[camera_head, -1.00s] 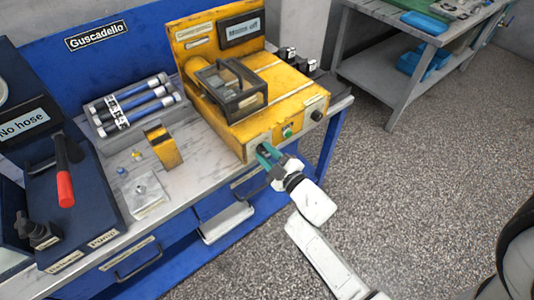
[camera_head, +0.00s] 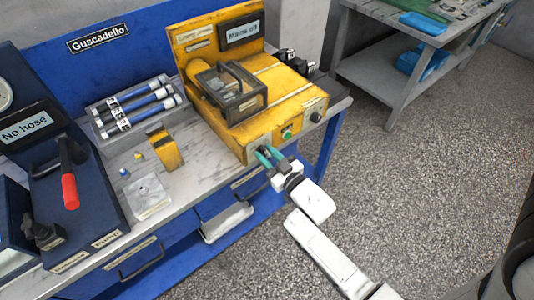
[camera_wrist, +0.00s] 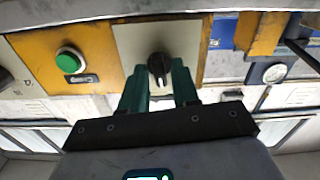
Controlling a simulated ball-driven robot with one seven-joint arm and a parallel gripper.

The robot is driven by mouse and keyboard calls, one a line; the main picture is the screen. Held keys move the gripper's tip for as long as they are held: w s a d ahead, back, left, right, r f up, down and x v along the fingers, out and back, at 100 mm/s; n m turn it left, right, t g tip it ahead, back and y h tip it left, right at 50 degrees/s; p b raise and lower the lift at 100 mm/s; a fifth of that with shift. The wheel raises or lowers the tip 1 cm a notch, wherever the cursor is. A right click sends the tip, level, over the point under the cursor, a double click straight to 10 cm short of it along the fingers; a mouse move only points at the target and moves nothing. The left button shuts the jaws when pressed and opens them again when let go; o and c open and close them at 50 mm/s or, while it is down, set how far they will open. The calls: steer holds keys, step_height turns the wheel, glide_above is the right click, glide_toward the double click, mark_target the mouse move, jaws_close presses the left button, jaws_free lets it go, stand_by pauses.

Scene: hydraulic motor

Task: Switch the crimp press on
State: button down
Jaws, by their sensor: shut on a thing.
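The yellow crimp press (camera_head: 275,101) stands on the bench, and its display (camera_head: 242,31) reads "Mains off". In the wrist view a black rotary switch (camera_wrist: 159,63) sits on a pale plate (camera_wrist: 139,38) on the press's yellow front. My gripper (camera_head: 267,156) is at the lower left of that front; its green fingers lie on both sides of the switch in the wrist view (camera_wrist: 159,78) and are shut on it. The fingers hide the switch in the head view. A green button (camera_head: 287,132) is to the right of my gripper, and in the wrist view the button (camera_wrist: 70,60) is on the left.
A black knob (camera_head: 315,116) sits at the press's right front corner. A yellow block (camera_head: 163,149), a rack of blue cylinders (camera_head: 135,104) and a blue unit with a red-handled lever (camera_head: 69,190) stand to the left. Open floor (camera_head: 430,190) lies to the right.

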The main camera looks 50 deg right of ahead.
steer(key=m, duration=0.5)
steer(key=shift+m, duration=0.3)
steer(key=shift+d+f+m+b, duration=0.1)
steer(key=shift+m+b, duration=0.3)
steer(key=shift+m, duration=1.9)
steer(key=c, duration=1.1)
jaws_free()
steer(key=shift+c, duration=0.2)
steer(key=b+v, duration=0.1)
steer(key=v, duration=1)
